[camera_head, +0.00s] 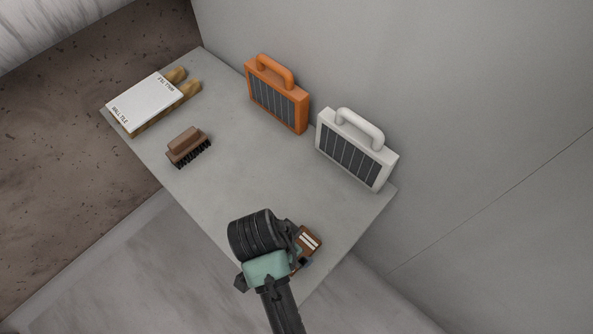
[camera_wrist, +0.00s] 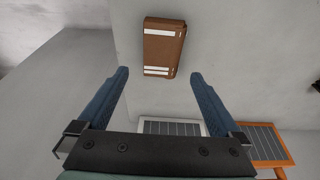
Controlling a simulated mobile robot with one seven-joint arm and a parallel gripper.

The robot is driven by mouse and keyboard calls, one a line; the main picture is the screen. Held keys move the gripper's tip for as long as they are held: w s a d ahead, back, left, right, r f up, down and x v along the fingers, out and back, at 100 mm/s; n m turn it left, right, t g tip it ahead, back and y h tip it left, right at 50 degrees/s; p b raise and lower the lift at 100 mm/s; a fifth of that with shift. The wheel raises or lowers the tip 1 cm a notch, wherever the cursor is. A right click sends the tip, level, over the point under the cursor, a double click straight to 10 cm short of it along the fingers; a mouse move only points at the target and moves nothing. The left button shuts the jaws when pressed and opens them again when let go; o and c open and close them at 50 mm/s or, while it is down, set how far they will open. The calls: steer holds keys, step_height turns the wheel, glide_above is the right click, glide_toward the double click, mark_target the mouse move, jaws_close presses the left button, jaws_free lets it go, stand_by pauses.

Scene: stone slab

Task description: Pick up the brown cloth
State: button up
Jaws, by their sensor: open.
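The brown cloth (camera_wrist: 163,47) is a small folded block with white stripes, lying flat on the grey stone slab (camera_wrist: 225,45). In the wrist view it sits just beyond my fingertips, roughly in line with the gap between them. My gripper (camera_wrist: 159,74) is open and empty, its two blue fingers spread to either side. In the head view the brown cloth (camera_head: 309,240) shows near the slab's front end, partly hidden by my wrist. Whether the fingers touch the slab cannot be told.
A white handled panel lamp (camera_head: 355,150) and an orange one (camera_head: 276,95) stand along the wall side. A brown brush (camera_head: 187,147) lies to the left. A white tile box (camera_head: 142,101) rests on wood at the far end. The slab's middle is clear.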

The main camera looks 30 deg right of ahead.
steer(key=shift+x, duration=4.2)
steer(key=shift+w+a, duration=0.1)
steer(key=shift+a, duration=0.05)
steer(key=c, duration=1.3)
step_height(320, 180, up, 10)
steer(key=shift+f, duration=0.1)
